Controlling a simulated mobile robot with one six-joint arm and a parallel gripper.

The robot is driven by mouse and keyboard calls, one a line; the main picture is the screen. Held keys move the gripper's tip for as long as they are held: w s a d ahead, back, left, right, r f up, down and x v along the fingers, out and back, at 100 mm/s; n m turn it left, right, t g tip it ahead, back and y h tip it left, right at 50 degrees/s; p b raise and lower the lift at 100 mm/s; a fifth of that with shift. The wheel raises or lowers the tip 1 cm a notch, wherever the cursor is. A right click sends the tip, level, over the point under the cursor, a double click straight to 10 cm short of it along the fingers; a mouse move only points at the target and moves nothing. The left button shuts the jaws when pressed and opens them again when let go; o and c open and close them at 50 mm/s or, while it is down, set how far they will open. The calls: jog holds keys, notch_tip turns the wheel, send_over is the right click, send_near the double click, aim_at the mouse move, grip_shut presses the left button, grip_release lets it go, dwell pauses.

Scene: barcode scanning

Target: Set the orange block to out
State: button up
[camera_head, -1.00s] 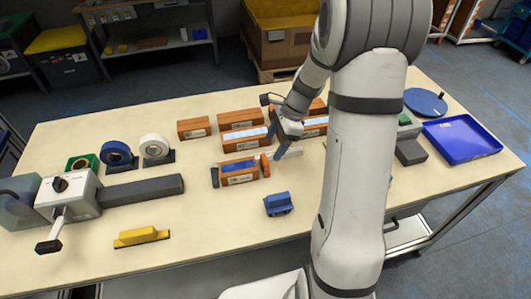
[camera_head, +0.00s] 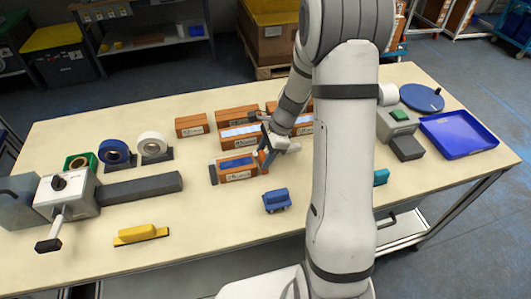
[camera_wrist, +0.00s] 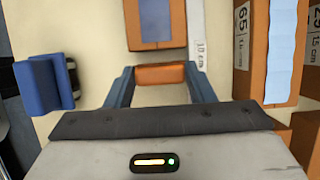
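The orange block (camera_wrist: 160,74) lies between my gripper's two fingertips (camera_wrist: 160,72) in the wrist view. A fingertip meets each end of it, and the gripper looks shut on it. In the head view my gripper (camera_head: 268,152) is at the right end of a brown box with a blue top (camera_head: 237,166), and the orange block (camera_head: 262,159) shows only in part there. In the wrist view this box (camera_wrist: 155,22) is just ahead of the block, with a gap between them. A dark piece (camera_head: 213,174) stands at the box's left end.
A blue block-shaped tool (camera_head: 276,201) is close to the front. Several brown boxes (camera_head: 192,125) stand behind. A grey machine with a lever (camera_head: 68,192) and tape rolls (camera_head: 115,153) are left; a yellow tool (camera_head: 141,234) is front left. A blue tray (camera_head: 458,137) is right. The front middle is clear.

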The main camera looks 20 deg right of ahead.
jog(key=c, duration=0.9)
jog(key=d, duration=1.1)
jog(key=shift+d+r, duration=0.1)
jog(key=shift+d, duration=0.3)
jog(key=o, duration=1.2)
jog(key=shift+d, duration=0.2)
jog(key=shift+c, duration=0.2)
jog(key=shift+o, duration=1.1)
jog(key=shift+a, duration=0.15)
jog(key=v, duration=0.7)
jog(key=shift+d+r+b, duration=0.25)
jog(key=shift+r+b, duration=0.05)
jog(key=shift+b, duration=0.15)
